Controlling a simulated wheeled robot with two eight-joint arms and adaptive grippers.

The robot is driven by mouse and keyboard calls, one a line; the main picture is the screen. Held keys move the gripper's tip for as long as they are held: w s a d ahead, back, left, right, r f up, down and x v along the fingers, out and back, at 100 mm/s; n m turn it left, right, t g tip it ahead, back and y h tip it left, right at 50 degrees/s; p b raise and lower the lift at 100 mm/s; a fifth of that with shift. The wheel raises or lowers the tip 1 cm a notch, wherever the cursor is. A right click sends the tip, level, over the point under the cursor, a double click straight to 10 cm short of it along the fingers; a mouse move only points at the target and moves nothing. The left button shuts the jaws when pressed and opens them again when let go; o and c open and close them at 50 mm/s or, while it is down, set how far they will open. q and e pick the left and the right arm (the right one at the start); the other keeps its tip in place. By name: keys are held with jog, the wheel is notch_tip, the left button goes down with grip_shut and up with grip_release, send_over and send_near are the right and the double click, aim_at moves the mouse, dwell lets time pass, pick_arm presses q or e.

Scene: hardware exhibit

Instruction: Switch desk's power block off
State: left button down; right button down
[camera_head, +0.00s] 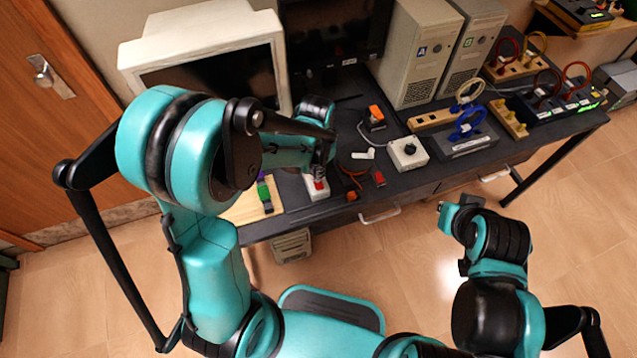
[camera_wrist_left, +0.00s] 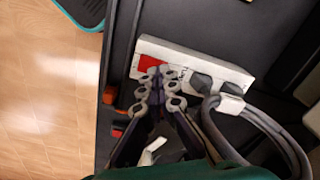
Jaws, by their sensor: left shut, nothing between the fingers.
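The power block is a white strip (camera_head: 312,193) at the desk's front edge, below the old monitor. Its red switch (camera_head: 320,184) is at the near end. In the left wrist view the block (camera_wrist_left: 222,69) runs across the middle, with the red switch (camera_wrist_left: 151,63) at its left end and dark plugs beside it. My left gripper (camera_head: 319,171) is shut and empty, over the block. In the left wrist view its fingertips (camera_wrist_left: 160,84) overlap the switch's lower edge; I cannot tell if they touch. My right gripper (camera_head: 447,210) is away from the desk, over the floor.
The dark desk (camera_head: 340,205) holds a white box with a black knob (camera_head: 408,153), an orange-topped device (camera_head: 374,118) and small red parts (camera_head: 379,179). Two computer towers (camera_head: 418,50) and a white monitor (camera_head: 205,45) stand behind. A grey cable (camera_wrist_left: 250,125) loops beside the block.

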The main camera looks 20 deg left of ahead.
pick_arm(q)
jog(key=shift+f+b, duration=0.5)
jog(key=shift+f, duration=0.1)
dwell(0.3)
jog(key=shift+r+p, duration=2.65)
jog(key=shift+r, duration=0.9)
jog(key=s+a+r+n+t+b, duration=0.4)
jog(key=s+r+t, duration=0.3)
jog(key=s+r, duration=0.2)
jog(key=shift+s+a+r+n, duration=0.2)
jog(key=shift+s+a+n, duration=0.15)
jog(key=shift+s+n, duration=0.3)
